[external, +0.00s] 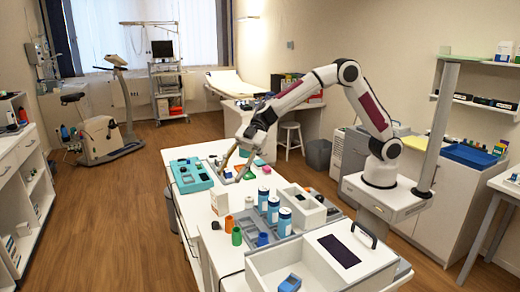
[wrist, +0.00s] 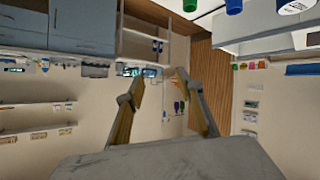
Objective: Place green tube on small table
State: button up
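My gripper (external: 231,173) is over the far part of the bench, well away from the tube. In the wrist view its two fingers (wrist: 160,75) are spread with nothing held between them. A green object (wrist: 190,5) is cut off by the top edge there; I cannot tell if it is the same tube. A small white stool-like table (external: 289,138) stands behind the bench. A white table (external: 508,186) is at the right edge; I cannot tell which is meant.
Blue-and-white bottles (external: 285,221) stand mid-bench near a white box (external: 306,207). A teal tray (external: 191,175) lies at the far left of the bench. A large white case (external: 300,262) fills the near end. The wooden floor (external: 115,220) at left is clear.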

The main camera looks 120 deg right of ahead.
jog(key=s+d+r+m+t+h, duration=0.2)
jog(key=s+d+r+m+h, duration=0.15)
jog(key=r, duration=0.45)
jog(key=s+d+r+m+t+h, duration=0.25)
jog(key=s+r+h, duration=0.2)
jog(key=r, duration=0.25)
jog(key=s+d+f+m+g+h, duration=0.1)
jog(key=s+f+m+g, duration=0.1)
jog(key=s, duration=0.9)
jog(key=s+f+m+g+h, duration=0.1)
jog(key=s+f+m+g, duration=0.15)
jog(key=s, duration=0.85)
jog(key=s+a+f+g+y, duration=0.1)
jog(key=s+a+f, duration=0.3)
jog(key=s, duration=0.5)
jog(key=s+a+f+g+y, duration=0.1)
jog(key=s+a+f+g, duration=0.2)
jog(key=s, duration=0.6)
jog(key=shift+s+a+f+n+y, duration=0.35)
jog(key=shift+a+f, duration=0.2)
jog(key=shift+f, duration=0.25)
